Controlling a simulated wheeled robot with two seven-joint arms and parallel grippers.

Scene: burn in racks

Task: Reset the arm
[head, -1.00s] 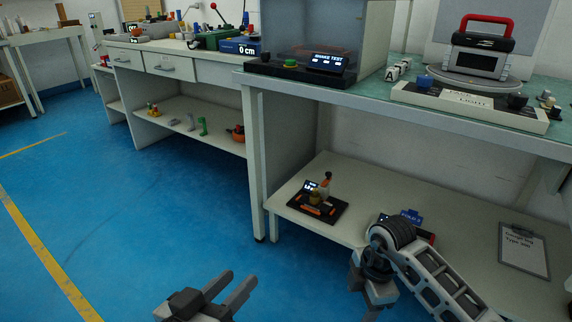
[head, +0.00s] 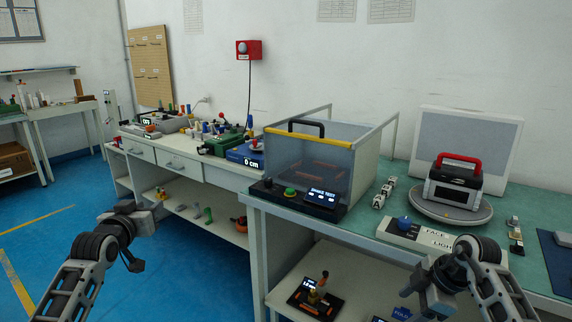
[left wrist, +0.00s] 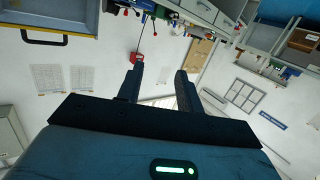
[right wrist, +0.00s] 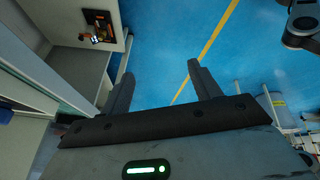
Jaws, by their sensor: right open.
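My left arm rises at the left of the head view, its hand (head: 124,234) raised in front of the shelf unit. In the left wrist view the left gripper (left wrist: 159,75) has its fingers apart with nothing between them. My right arm is at the lower right of the head view, its hand (head: 432,288) in front of the right bench. In the right wrist view the right gripper (right wrist: 160,72) is open and empty, over blue floor.
The right bench (head: 350,228) carries a clear-walled test box (head: 312,165), a red-handled device (head: 454,180) on a round plate, and a button panel (head: 418,236). A drawer bench (head: 180,160) stands further left. Blue floor (head: 185,280) is free between my arms.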

